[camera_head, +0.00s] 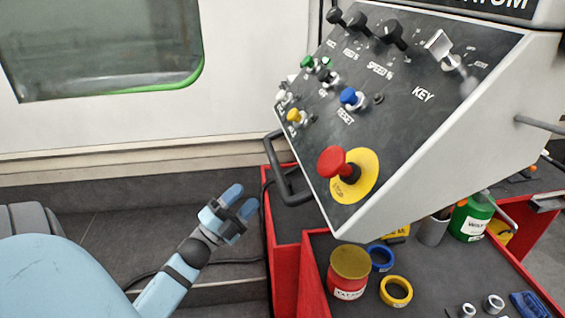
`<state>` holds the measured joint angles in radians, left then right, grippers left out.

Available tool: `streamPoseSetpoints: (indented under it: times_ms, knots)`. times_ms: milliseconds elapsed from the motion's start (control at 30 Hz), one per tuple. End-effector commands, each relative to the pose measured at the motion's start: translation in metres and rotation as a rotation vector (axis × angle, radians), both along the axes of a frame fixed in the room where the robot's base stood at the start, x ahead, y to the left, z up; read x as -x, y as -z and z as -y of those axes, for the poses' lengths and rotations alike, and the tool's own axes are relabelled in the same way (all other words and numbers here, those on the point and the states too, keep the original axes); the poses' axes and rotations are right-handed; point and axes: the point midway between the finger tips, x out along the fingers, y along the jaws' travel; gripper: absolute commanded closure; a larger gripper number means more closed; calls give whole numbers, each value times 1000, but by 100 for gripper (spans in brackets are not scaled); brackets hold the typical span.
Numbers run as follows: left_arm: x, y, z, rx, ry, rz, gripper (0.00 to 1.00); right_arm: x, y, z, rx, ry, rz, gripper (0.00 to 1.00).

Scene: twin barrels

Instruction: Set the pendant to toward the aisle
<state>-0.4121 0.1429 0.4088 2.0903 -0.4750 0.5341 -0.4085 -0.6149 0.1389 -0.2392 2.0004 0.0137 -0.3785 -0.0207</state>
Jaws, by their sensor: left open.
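The pendant (400,110) is a tilted grey box with a dark face. It carries knobs, coloured buttons, a key switch and a red stop button (337,163) on a yellow disc. A dark bar handle (285,188) sticks out at its lower left edge. My left gripper (241,199) is open and empty, a little left of and below the handle, and looks apart from it. My right gripper is not in view.
A red cart (285,262) stands below the pendant. It holds a yellow-lidded can (349,270), blue and yellow rings (396,291), a green can (471,217) and small metal parts. A white machine wall with a window (100,45) is behind. Grey floor shows at left.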

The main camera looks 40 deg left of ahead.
Motion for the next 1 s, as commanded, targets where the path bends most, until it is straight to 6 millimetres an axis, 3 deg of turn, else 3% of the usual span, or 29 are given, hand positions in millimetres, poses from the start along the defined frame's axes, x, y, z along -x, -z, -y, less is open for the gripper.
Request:
streamPoseSetpoints:
  times_ms: [300, 500, 967, 1000]
  knots:
    - [-59, -40, 8, 2, 1, 2, 52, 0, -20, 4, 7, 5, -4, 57]
    - [-84, -53, 12, 2, 1, 1, 52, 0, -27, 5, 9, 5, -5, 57]
    - [-95, -57, 14, 2, 0, -2, 52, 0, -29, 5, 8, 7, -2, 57]
    - [-95, -57, 14, 2, 0, -2, 61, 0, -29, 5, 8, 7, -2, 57]
